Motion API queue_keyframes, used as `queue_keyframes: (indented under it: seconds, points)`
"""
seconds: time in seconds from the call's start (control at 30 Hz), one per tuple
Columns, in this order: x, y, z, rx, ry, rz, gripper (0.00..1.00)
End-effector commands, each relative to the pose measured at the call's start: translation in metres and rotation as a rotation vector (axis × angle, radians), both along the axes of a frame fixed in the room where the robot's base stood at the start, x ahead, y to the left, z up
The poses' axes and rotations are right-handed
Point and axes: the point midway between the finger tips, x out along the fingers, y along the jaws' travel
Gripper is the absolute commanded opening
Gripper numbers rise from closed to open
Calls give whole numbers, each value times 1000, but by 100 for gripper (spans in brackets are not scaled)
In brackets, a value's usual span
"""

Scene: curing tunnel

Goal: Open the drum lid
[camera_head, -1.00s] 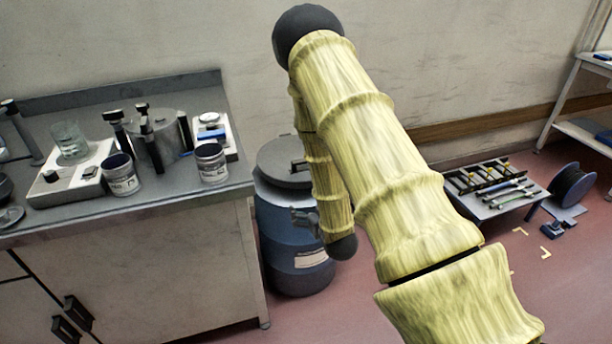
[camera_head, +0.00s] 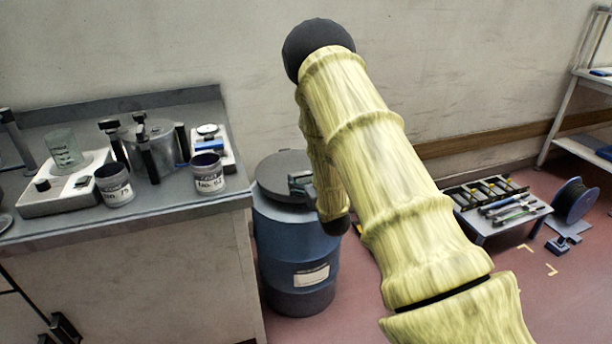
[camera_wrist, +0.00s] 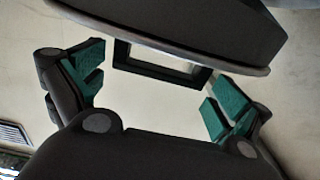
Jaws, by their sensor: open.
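The blue drum (camera_head: 292,255) stands on the floor right of the bench, with a white label on its side. Its dark grey round lid (camera_head: 272,172) lies flat on top, closed as far as I can see. My arm hides the lid's right side. My gripper (camera_head: 302,184) is at the lid's height, in front of its right part. In the wrist view, the lid (camera_wrist: 190,25) fills the top edge. A dark rectangular loop handle (camera_wrist: 150,70) projects from it. My open gripper (camera_wrist: 158,80) has its green-padded fingers apart, one on each side of the handle. Contact with the handle cannot be told.
The bench (camera_head: 150,215) stands close left of the drum, bearing jars, a metal pot (camera_head: 153,148) and a scale. The wall is close behind the drum.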

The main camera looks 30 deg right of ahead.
Motion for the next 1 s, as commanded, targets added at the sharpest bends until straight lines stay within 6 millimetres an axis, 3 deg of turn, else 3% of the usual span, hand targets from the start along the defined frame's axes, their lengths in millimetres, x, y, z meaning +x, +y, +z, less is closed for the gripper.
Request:
queue_keyframes:
  seconds: [0.2,0.6,0.87,1.0]
  points:
    - [20,-5,-1,0,1,0,100]
    - [25,-6,-1,0,2,-1,100]
    - [25,-6,-1,0,1,-1,53]
    - [26,-6,1,1,3,0,50]
